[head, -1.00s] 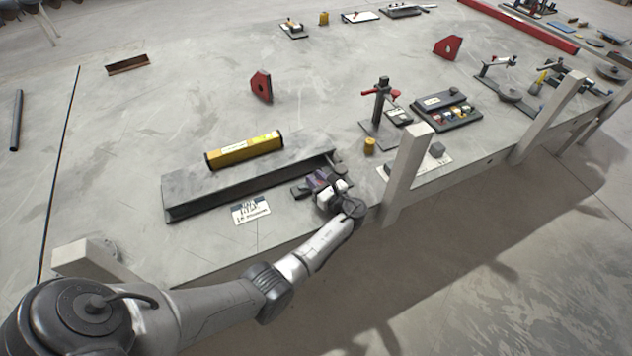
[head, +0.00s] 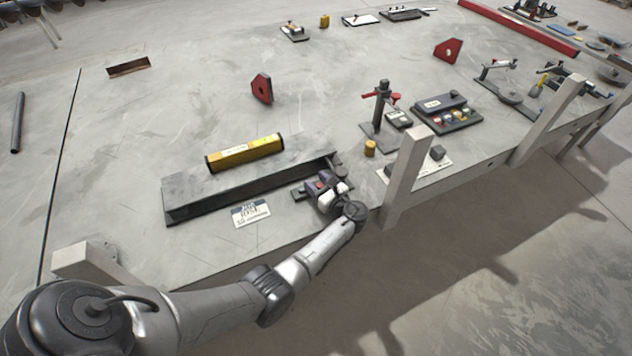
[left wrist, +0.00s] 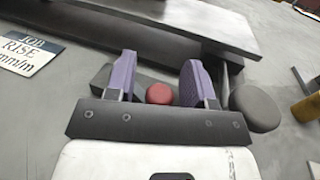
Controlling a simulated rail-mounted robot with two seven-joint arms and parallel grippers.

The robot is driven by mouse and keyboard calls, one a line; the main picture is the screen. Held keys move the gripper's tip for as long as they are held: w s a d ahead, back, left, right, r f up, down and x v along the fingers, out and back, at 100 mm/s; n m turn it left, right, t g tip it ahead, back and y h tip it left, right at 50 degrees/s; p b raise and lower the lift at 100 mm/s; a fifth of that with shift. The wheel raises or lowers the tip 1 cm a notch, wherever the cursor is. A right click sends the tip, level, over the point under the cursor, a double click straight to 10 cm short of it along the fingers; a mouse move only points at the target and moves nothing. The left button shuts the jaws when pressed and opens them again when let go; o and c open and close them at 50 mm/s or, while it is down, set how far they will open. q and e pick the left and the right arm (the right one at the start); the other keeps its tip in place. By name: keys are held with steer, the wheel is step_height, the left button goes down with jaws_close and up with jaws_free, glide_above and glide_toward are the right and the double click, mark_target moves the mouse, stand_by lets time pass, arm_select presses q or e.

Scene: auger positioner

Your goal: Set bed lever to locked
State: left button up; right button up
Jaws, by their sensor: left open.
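A long dark-grey bed (head: 190,196) lies on the table's near side. My left gripper (head: 320,184) is at its right end, low over the table. Its purple fingers are open in the left wrist view (left wrist: 155,82). A round red knob (left wrist: 160,94) shows between the fingers, apparently touching neither. It may be the lever's end; a dark bar runs behind it. A larger dark-grey round knob (left wrist: 255,107) is just right of the right finger. The lever's setting cannot be read. My right gripper is not in view.
A yellow level (head: 245,152) rests on the bed. A label card (head: 251,214) lies in front of it. A pale upright post (head: 407,178) stands at the table edge right of my gripper. A small yellow cylinder (head: 370,148) and a clamp stand (head: 382,112) are beyond.

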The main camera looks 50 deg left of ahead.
arm_select(q)
steer(key=d, duration=1.3)
steer(key=shift+d+p, duration=0.3)
steer(key=shift+p, duration=0.1)
